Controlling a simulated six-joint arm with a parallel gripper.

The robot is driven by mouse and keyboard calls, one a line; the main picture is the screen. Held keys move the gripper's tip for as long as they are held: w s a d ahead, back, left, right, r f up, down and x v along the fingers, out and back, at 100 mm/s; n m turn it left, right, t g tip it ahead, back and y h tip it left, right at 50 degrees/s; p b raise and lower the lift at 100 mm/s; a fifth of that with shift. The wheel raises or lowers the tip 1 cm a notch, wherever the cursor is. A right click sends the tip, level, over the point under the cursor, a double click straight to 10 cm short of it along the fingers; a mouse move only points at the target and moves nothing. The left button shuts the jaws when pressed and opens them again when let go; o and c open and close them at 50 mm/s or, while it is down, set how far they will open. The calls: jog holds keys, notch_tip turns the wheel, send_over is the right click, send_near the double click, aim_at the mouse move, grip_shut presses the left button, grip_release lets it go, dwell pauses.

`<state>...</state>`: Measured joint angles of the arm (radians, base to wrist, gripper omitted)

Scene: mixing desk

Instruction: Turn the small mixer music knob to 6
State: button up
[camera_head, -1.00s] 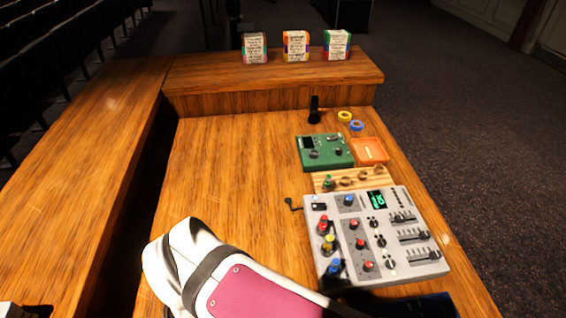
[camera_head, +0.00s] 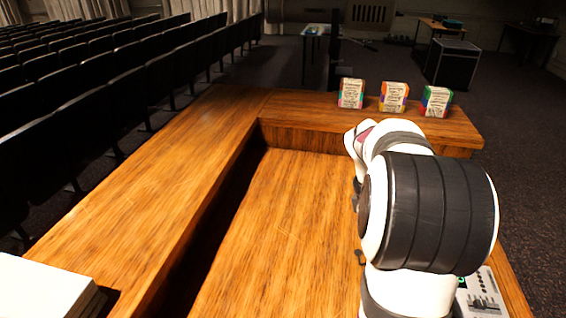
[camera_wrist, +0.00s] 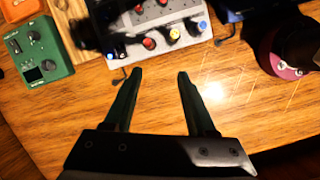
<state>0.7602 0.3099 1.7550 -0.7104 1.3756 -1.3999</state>
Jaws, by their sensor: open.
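In the wrist view the white mixer (camera_wrist: 118,48) lies beyond my gripper (camera_wrist: 160,73), with red, yellow and blue knobs along its near edge. Which knob is the music knob and what it reads cannot be told. My gripper's two dark fingers are apart, with only bare wood between them. They point toward the mixer and touch no knob that I can see. In the head view only a corner of the mixer (camera_head: 484,296) with sliders shows at the lower right. My arm hides the rest, and my gripper is not visible there.
Several patterned cubes (camera_head: 394,97) stand on the back ledge (camera_head: 290,103). The desk's left part (camera_head: 270,230) is clear.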

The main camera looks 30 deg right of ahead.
jog(key=s+d+f+n+g, duration=0.1)
jog(key=s+d+f+n, duration=0.2)
jog(key=d, duration=0.6)
jog(key=shift+m, duration=0.3)
jog(key=x, duration=0.5)
jog(key=s+x, duration=0.1)
jog(key=x, duration=0.9)
jog(key=shift+s+a, duration=0.15)
jog(key=shift+s, duration=0.05)
grip_shut()
